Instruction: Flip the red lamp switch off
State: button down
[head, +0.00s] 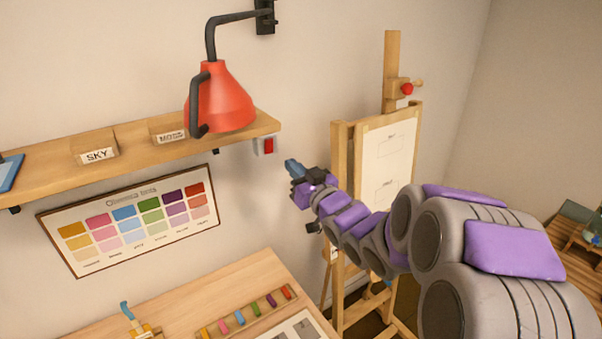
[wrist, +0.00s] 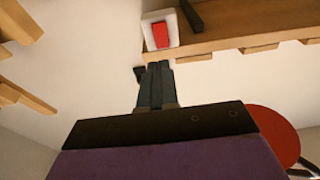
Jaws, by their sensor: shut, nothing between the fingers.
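The red switch (head: 268,146) sits in a white plate on the wall, just below the right end of the shelf. It also shows in the wrist view as a red rocker (wrist: 161,35) in its white plate. My gripper (head: 291,165) is shut and empty, with its blue-grey fingertips a little right of and below the switch in the head view. In the wrist view the shut fingers (wrist: 155,75) point toward the switch plate; I cannot tell whether they touch it. The red lamp (head: 221,100) hangs from a black wall arm above the shelf.
The wooden shelf (head: 140,148) holds small label blocks. A color chart (head: 130,219) hangs below it. An easel (head: 339,190) stands behind my arm. The table (head: 245,285) with pigment sticks is below; the air above it is clear.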

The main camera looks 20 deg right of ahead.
aim_at(269, 144)
jog(key=x, duration=0.3)
jog(key=a+p+x, duration=0.1)
jog(key=x, duration=0.3)
jog(key=shift+a+r, duration=0.15)
jog(key=shift+w+a+p, duration=0.1)
jog(key=shift+w+p, duration=0.25)
jog(key=shift+w, duration=0.3)
jog(key=shift+d, duration=0.25)
